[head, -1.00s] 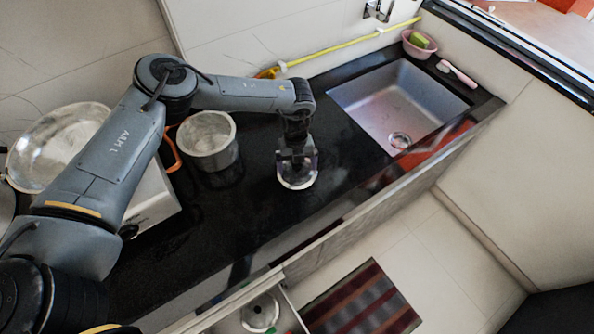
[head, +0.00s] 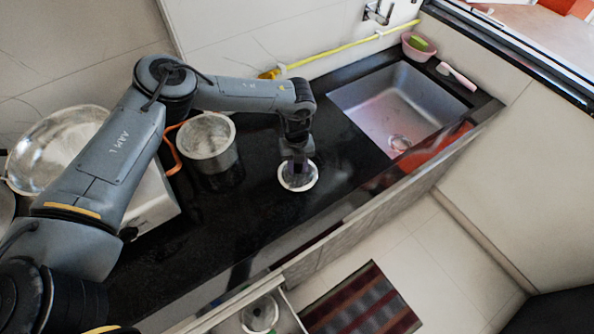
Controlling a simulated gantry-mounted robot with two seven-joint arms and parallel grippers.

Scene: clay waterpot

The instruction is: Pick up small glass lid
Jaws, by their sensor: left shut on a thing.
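The small glass lid (head: 298,187) is a round, clear disc with a pale rim on the black counter, in the middle of the head view. My left gripper (head: 297,168) points down over the lid and is shut on it near its middle. The gripper hides the lid's centre and far part. Whether the lid touches the counter cannot be told. My right gripper is not in view.
A steel pot (head: 208,150) stands left of the lid, with a large metal pan (head: 45,150) farther left. The sink (head: 385,105) is to the right, with a pink bowl (head: 418,47) behind it. An open drawer (head: 280,318) is below the counter.

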